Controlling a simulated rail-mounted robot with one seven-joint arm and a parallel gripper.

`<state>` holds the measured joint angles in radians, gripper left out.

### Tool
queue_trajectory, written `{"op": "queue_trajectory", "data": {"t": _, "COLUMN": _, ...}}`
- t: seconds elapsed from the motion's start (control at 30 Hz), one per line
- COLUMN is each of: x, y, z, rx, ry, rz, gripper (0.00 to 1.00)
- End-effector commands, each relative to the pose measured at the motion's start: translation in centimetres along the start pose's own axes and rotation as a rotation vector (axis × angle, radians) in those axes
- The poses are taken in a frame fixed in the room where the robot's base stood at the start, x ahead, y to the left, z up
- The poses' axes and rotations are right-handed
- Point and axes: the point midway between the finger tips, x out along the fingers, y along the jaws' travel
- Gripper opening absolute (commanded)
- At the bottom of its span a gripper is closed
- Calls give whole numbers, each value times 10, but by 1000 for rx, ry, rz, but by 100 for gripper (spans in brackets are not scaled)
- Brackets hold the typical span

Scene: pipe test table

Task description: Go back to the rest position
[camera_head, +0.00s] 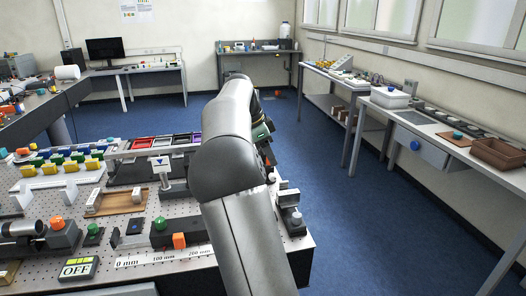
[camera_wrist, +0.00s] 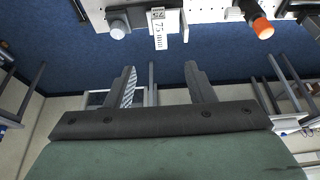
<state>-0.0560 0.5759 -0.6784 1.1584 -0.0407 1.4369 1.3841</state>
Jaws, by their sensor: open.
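My gripper (camera_wrist: 160,88) shows in the wrist view with its two dark fingers spread apart, open and with nothing between them. Beyond the fingers lie the blue floor and, at the top, the edge of the pipe test table. In the head view my arm reaches forward along the right side of the perforated test table (camera_head: 130,225), and the gripper itself is hidden behind the arm.
A side bench with a brown box (camera_head: 497,154) stands at the right. Blue floor (camera_head: 350,225) between is clear.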

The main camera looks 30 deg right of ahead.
Motion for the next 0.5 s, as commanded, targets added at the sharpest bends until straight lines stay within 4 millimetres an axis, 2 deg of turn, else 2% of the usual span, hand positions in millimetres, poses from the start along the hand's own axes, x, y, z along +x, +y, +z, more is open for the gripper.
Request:
{"op": "queue_trajectory", "data": {"t": 0.3, "x": 0, "y": 3, "z": 1, "rx": -13, "ry": -9, "rz": 0, "gripper": 49}}
{"op": "queue_trajectory", "data": {"t": 0.43, "x": 6, "y": 29, "z": 14, "rx": -164, "ry": -95, "rz": -10, "gripper": 49}}
{"op": "queue_trajectory", "data": {"t": 0.5, "x": 8, "y": 54, "z": 31, "rx": -314, "ry": -164, "rz": -33, "gripper": 49}}
